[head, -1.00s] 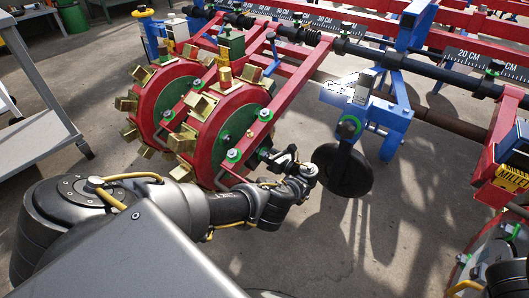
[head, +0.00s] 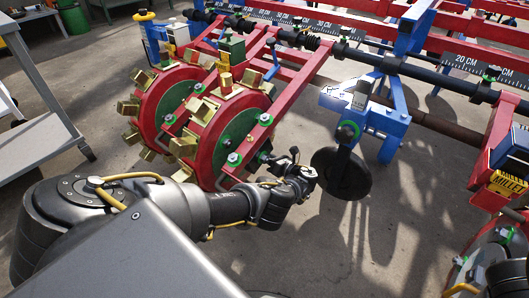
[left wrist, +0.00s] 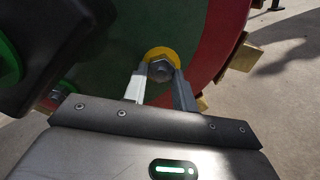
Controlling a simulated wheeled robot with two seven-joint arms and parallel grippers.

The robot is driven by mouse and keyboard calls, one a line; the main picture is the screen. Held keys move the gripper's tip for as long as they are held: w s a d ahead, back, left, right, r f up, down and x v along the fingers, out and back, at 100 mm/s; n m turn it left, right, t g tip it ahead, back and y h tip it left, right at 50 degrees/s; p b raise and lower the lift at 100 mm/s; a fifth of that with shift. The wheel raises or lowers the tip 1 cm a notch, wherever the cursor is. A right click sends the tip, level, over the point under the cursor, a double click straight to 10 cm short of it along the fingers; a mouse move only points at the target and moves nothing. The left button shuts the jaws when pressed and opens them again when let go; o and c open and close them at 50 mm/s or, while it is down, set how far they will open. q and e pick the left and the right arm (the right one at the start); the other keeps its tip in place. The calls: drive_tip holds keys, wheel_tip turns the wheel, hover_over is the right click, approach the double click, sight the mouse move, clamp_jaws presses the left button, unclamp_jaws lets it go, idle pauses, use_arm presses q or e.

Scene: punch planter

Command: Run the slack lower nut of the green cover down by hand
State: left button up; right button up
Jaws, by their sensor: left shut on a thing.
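The green cover (head: 240,136) is a round plate on the red punch wheel (head: 205,160). In the left wrist view the cover (left wrist: 112,82) fills the upper middle. A grey hex nut (left wrist: 160,69) with a yellow ring (left wrist: 152,53) around its base sits on it near the red rim. My left gripper (left wrist: 160,84) has one finger on each side of this nut and is shut on it. In the head view my left gripper (head: 283,160) is by the lower right of the wheel, and the gripped nut cannot be made out there. My right gripper is not in view.
Brass punch blocks (head: 183,143) stick out around the wheel. A red frame arm (head: 292,88) crosses above it. A black disc (head: 341,174) hangs close to the right of my left gripper. A grey cart (head: 38,140) stands at left. The floor below is open.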

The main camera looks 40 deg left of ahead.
use_arm(q)
drive_tip(key=shift+s+r+m, duration=0.1)
drive_tip(key=shift+m, duration=2.5)
drive_tip(key=shift+r+m, duration=0.1)
drive_tip(key=shift+m, duration=2.5)
drive_tip(key=o, duration=1)
